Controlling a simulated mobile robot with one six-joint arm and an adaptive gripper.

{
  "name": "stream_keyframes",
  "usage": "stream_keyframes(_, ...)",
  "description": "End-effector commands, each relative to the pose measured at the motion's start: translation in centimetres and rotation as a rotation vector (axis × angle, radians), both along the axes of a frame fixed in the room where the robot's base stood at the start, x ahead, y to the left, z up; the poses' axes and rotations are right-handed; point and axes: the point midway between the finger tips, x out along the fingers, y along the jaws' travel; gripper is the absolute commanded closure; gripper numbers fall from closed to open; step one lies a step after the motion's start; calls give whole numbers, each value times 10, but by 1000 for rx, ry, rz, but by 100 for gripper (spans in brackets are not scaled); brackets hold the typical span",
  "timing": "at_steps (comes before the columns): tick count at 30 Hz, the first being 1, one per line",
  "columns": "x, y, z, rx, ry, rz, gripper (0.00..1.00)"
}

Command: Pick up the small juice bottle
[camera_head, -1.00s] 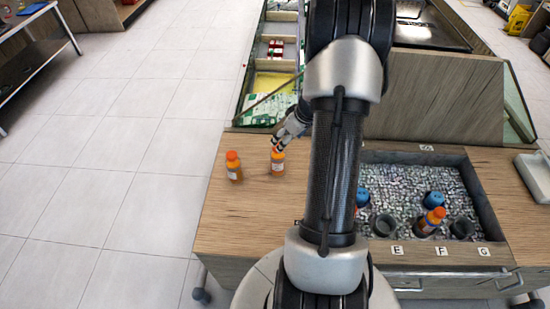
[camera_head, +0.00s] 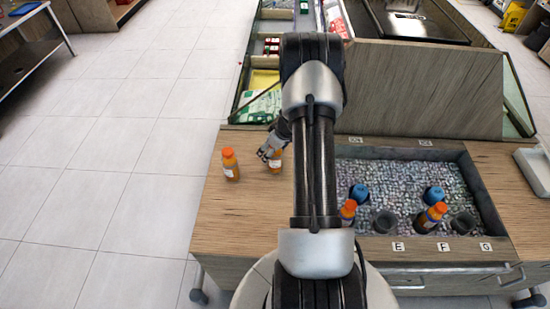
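The left bottle (camera_head: 230,165) stands upright and free. I cannot tell whether the fingers touch or grip the bottle. More orange-capped bottles stand in the grey bed, one at the arm's edge (camera_head: 347,212) and one farther right (camera_head: 433,217).
The sunken grey pebbled bed (camera_head: 395,184) holds blue-topped items (camera_head: 434,195) and dark cups (camera_head: 384,222). A raised wooden panel (camera_head: 430,95) stands behind it. A white tray (camera_head: 533,170) lies at the right. The counter's left end is clear around the bottles.

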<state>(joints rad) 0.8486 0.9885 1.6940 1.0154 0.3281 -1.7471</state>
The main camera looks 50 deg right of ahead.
Motion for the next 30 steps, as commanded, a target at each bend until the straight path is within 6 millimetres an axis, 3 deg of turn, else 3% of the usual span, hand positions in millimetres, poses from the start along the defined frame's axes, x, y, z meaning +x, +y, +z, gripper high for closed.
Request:
stream_keyframes(8,1,0,-2,-1,0,0,32)
stream_keyframes(30,1,0,-2,0,0,0,81)
